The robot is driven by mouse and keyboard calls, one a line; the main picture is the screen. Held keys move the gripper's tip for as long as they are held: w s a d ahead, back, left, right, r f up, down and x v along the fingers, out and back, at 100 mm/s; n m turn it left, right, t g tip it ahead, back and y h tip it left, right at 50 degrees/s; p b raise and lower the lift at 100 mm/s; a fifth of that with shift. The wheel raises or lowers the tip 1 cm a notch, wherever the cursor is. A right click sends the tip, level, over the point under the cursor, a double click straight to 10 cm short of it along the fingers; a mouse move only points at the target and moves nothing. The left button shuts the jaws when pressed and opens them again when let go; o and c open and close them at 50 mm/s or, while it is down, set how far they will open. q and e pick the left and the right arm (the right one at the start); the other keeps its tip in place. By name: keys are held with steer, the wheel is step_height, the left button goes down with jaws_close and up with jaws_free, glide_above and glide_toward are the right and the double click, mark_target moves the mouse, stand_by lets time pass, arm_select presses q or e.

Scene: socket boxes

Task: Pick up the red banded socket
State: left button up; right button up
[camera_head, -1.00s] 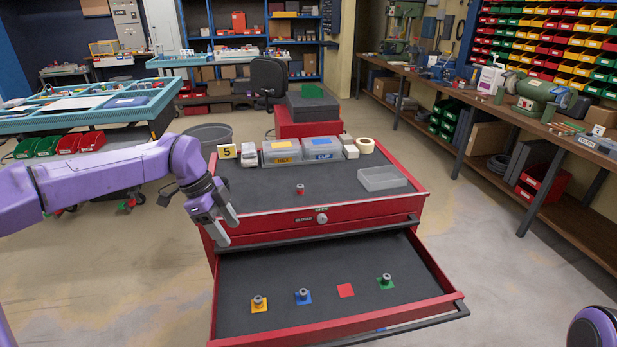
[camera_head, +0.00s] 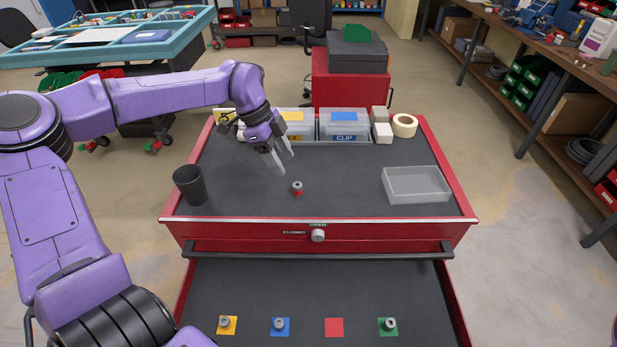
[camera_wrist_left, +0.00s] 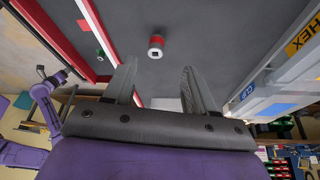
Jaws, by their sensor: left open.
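The red banded socket (camera_head: 297,188) stands upright on the dark top of the red cabinet, near its middle. It is a small grey cylinder with a red band. It also shows in the left wrist view (camera_wrist_left: 156,46), beyond the gap between my fingers. My left gripper (camera_head: 279,164) is open and empty, just above and to the left of the socket, apart from it. Its two fingers (camera_wrist_left: 157,85) show spread in the left wrist view. My right gripper is not in view.
A black cup (camera_head: 190,186) stands at left on the cabinet top, a clear empty tray (camera_head: 416,186) at right. Lidded bins (camera_head: 343,126), white blocks and a tape roll (camera_head: 404,125) line the back. The open drawer (camera_head: 320,290) holds three sockets on coloured squares; the red square (camera_head: 334,327) is bare.

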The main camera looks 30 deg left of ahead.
mark_target(295, 184)
arm_select(q)
steer(key=shift+s+d+f+p, duration=0.2)
steer(key=shift+s+d+f, duration=0.2)
steer(key=shift+f, duration=0.2)
steer(key=shift+s+d+f+p, duration=0.15)
steer(key=shift+s+d+f, duration=0.15)
steer(key=shift+s+f, duration=0.25)
steer(key=w+f, duration=0.1)
steer(key=d+f, duration=0.1)
steer(key=f, duration=0.1)
steer(key=w+d+f+p, duration=0.1)
steer(key=shift+w+f, duration=0.35)
steer(key=shift+f, duration=0.25)
steer(key=shift+s+r, duration=0.15)
steer(key=shift+s, duration=0.2)
steer(key=shift+w, duration=0.1)
jaws_close()
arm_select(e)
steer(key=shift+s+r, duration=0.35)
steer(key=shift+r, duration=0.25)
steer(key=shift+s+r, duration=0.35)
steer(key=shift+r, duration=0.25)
